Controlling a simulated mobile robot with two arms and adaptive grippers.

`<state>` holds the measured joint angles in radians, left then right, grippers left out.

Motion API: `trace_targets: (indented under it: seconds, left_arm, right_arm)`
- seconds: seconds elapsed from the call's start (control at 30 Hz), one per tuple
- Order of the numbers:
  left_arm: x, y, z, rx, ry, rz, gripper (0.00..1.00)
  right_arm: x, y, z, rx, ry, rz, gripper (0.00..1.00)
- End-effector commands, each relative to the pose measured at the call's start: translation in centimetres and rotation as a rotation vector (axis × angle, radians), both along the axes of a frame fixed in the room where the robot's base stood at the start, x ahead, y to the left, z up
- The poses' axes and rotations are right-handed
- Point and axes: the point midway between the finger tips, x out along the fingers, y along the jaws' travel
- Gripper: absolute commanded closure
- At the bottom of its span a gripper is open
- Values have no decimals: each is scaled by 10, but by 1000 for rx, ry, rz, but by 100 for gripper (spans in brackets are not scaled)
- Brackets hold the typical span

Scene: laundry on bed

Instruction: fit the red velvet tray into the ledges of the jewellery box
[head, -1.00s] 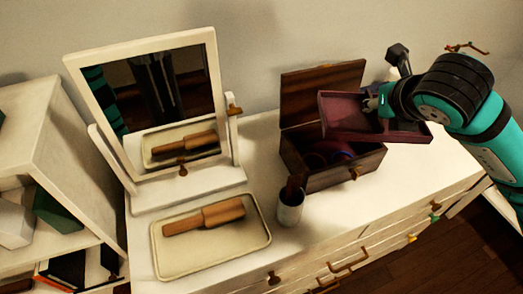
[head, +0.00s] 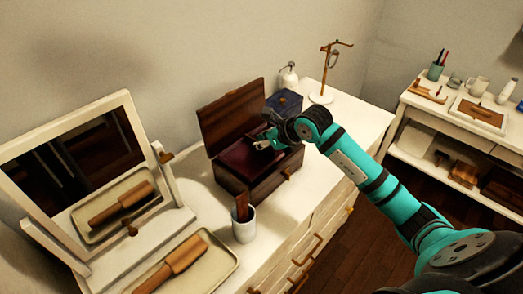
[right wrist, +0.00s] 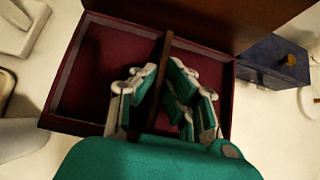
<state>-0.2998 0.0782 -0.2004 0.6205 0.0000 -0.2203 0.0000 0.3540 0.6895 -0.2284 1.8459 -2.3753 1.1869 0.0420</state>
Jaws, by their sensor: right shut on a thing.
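The dark wooden jewellery box (head: 262,187) stands on the white dresser with its lid (head: 232,112) raised at the back. The red velvet tray (head: 238,160) lies over the box's opening, about level with its rim; I cannot tell whether it rests on the ledges, which are hidden. My right gripper (head: 266,143) reaches down from the right. In the right wrist view, its fingers (right wrist: 158,82) are shut on the tray's middle divider, with red lining (right wrist: 92,80) on both sides. My left gripper is not in view.
A dark blue box (head: 284,102) stands close behind my right gripper. A white cup (head: 244,226) with a brown item stands in front of the jewellery box. A mirror (head: 75,165) and a tray with a brush (head: 172,262) are at the left.

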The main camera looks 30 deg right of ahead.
Motion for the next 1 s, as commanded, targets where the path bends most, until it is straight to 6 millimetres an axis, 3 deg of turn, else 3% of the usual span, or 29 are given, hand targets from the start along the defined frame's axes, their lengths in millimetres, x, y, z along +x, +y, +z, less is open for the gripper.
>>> trace_targets:
  seconds: [0.23,0.63,0.67,0.8,1.0]
  left_arm:
    - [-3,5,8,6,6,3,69]
    - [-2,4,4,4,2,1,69]
    - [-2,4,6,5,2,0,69]
    - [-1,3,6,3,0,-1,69]
    - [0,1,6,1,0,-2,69]
  right_arm:
    - [-1,0,-32,1,4,-1,100]
    - [0,0,-40,-1,0,0,100]
    - [0,0,-39,-1,1,1,88]
    - [0,0,-39,-1,2,1,70]
    - [0,0,-39,-1,2,0,69]
